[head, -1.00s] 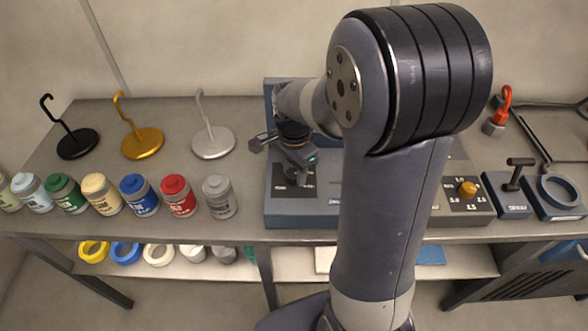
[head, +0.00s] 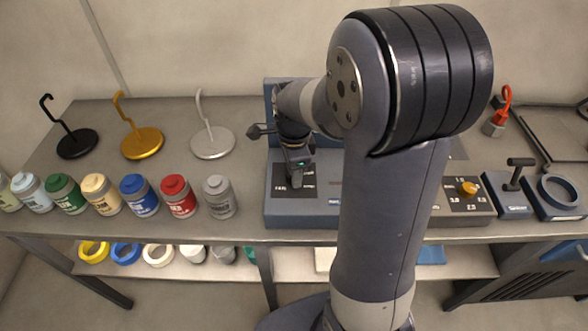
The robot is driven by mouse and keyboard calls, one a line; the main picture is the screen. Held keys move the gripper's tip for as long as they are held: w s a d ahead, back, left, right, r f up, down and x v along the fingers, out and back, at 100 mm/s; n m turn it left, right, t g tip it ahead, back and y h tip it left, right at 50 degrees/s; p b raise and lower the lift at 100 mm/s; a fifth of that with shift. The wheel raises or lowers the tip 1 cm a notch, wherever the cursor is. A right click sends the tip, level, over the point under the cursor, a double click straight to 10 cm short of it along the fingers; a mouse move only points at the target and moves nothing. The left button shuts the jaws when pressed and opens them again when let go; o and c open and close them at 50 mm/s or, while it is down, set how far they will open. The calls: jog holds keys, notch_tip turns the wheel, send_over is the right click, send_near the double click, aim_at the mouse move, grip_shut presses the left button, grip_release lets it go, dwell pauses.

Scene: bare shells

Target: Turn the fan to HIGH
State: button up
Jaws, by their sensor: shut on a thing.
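A blue-grey control box (head: 278,207) with an upright back panel stands on the bench, partly behind my arm. On its top is a dark dial plate (head: 280,187) with small white lettering too small to read. My gripper (head: 296,183) points down onto this plate and is shut on the control there. That control, seemingly a knob, is hidden by the gripper, so its pointer position cannot be told. No fan can be made out; part of the box is hidden by my arm.
To the right are an orange knob (head: 467,188) on a dark numbered plate, a T-handled block (head: 512,185) and a blue ring (head: 560,190).

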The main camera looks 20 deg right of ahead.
jog(key=o, duration=1)
notch_tip(320, 180, up, 11)
jog(key=shift+f, duration=0.1)
dwell(0.3)
notch_tip(320, 180, down, 11)
jog(key=shift+r, duration=0.1)
dwell(0.4)
dwell(0.4)
